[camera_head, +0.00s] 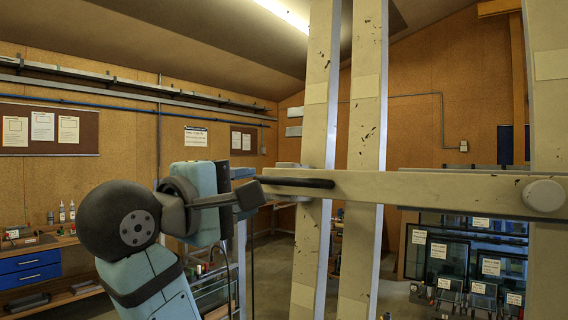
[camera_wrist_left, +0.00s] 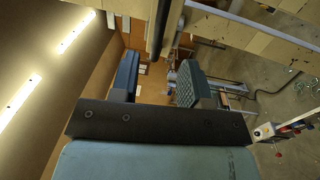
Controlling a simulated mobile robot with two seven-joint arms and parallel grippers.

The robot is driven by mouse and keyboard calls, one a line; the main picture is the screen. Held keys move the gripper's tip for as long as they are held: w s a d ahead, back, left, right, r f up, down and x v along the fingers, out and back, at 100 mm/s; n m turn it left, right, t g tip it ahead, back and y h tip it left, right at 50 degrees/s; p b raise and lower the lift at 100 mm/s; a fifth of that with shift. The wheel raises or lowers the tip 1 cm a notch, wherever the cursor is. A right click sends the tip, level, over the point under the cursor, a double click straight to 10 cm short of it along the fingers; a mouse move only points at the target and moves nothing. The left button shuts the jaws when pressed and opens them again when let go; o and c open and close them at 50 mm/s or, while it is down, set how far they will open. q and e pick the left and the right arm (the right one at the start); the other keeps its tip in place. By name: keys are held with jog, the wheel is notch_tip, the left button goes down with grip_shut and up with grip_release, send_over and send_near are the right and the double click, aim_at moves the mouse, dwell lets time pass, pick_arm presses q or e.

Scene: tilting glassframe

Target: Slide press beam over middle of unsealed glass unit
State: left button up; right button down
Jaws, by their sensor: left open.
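The press beam (camera_head: 430,188) is a long pale horizontal bar across the right half of the head view, in front of upright posts. A black handle (camera_head: 297,182) sits near its left end. My left gripper (camera_head: 243,186) is just left of the handle at about its height, apart from it. In the left wrist view its two fingers are spread with a gap between them (camera_wrist_left: 158,85), and nothing is held. A dark bar (camera_wrist_left: 163,30) shows beyond the gap, probably the handle. I cannot make out which glass is the unsealed unit. My right gripper is not in view.
Two pale slanted posts (camera_head: 361,150) rise behind the beam, and another upright (camera_head: 547,80) stands at the right. Labelled glass panes (camera_head: 450,258) stand in a rack at lower right. A workbench with blue drawers (camera_head: 30,270) is at far left.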

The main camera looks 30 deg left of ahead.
aim_at(281, 182)
pick_arm(q)
jog(key=w, duration=0.3)
jog(key=w+d+p, duration=0.1)
jog(key=w, duration=0.2)
jog(key=w+p, duration=0.1)
jog(key=w, duration=0.3)
jog(key=shift+w+d+r, duration=0.1)
jog(key=shift+d+r, duration=0.1)
jog(key=shift+r, duration=0.15)
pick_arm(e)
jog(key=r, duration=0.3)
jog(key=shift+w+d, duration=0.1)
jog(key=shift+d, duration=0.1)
pick_arm(q)
grip_shut()
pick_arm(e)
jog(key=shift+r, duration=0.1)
